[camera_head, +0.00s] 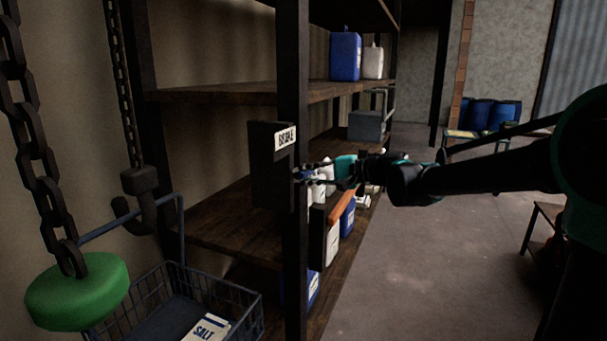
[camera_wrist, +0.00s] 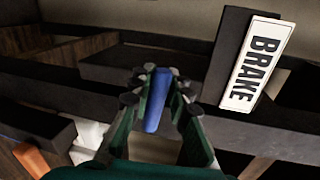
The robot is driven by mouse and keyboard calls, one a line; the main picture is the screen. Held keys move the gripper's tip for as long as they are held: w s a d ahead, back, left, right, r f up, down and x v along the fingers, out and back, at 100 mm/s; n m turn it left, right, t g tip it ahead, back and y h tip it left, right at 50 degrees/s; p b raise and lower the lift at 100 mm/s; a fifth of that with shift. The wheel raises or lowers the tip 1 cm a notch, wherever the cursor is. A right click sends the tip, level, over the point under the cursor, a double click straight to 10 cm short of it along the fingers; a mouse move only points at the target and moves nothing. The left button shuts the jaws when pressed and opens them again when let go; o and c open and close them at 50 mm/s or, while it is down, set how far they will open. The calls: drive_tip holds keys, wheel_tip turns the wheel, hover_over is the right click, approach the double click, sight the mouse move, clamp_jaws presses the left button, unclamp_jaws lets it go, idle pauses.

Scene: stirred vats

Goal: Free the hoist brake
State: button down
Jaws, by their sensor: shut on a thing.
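The dark brake box (camera_head: 267,175) with a white BRAKE label is on the shelf post in the head view. Its label (camera_wrist: 257,64) is large at the right in the wrist view. My gripper (camera_head: 312,174) is just right of the box, at about its mid height. In the wrist view my gripper (camera_wrist: 157,90) is shut on a blue bar-like handle (camera_wrist: 156,100), which stands between the fingers. How the handle joins the box is hidden.
A chain (camera_head: 35,150) with a green disc (camera_head: 78,290), a hook (camera_head: 138,200) and a wire basket (camera_head: 240,310) holding a SALT packet are at the left. An orange bar (camera_head: 341,206) is below my gripper. Shelves carry jugs.

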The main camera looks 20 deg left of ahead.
drive_tip(key=shift+f+n, duration=0.2)
drive_tip(key=shift+n, duration=0.3)
drive_tip(key=shift+t, duration=0.3)
drive_tip(key=c, duration=1.4)
unclamp_jaws()
drive_tip(key=v, duration=1.2)
